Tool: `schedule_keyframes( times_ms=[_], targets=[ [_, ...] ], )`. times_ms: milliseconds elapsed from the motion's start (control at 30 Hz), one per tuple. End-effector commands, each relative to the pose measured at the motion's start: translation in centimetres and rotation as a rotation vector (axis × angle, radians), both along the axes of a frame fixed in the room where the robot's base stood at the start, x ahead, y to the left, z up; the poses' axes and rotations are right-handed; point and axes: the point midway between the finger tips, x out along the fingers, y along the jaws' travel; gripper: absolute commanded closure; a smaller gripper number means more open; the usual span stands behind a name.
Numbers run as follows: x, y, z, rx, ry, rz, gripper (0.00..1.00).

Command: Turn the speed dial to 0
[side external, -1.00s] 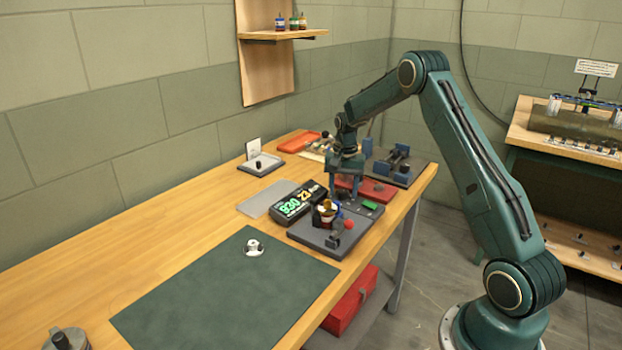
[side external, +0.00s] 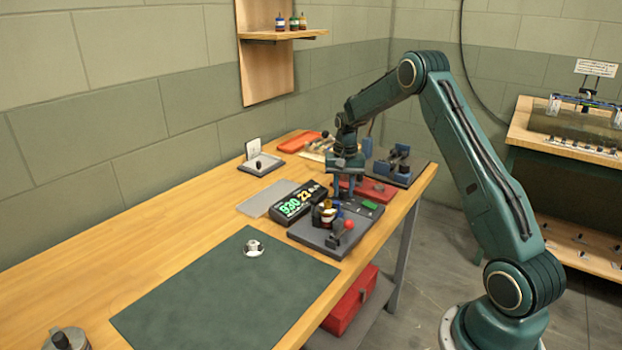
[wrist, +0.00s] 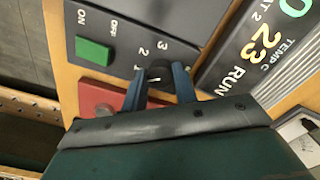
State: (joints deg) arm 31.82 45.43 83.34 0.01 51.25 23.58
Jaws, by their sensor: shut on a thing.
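The speed dial (wrist: 160,77) is a dark round knob on the grey control panel (wrist: 140,20), with the numbers 3, 2 and 1 showing beside it in the wrist view. A short white mark shows on the knob near the 1. The 0 is not visible. My gripper (wrist: 158,90) has one blue finger on each side of the dial and is shut on it. In the side view, my gripper (side external: 337,190) is down at the back of the panel (side external: 318,236), and the dial is too small to make out there.
A green switch (wrist: 94,50) marked ON and OFF sits beside the dial. A display (side external: 298,203) reading 930 and 23 stands left of the panel. A red-knobbed lever (side external: 347,226) stands at the panel's front. A red plate (side external: 372,190) lies behind. The green mat (side external: 220,300) is mostly clear.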

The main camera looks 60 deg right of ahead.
Motion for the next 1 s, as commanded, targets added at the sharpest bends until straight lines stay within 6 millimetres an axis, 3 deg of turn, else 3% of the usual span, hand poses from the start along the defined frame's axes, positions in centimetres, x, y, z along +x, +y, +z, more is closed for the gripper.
schedule_keyframes(
  times_ms=[600, 1000],
  targets=[
    [-0.02, -0.08, 0.09, -0.001, -0.001, 0.523, 0.94],
    [-0.02, -0.10, 0.11, -0.001, -0.001, 0.707, 0.94]
  ],
)
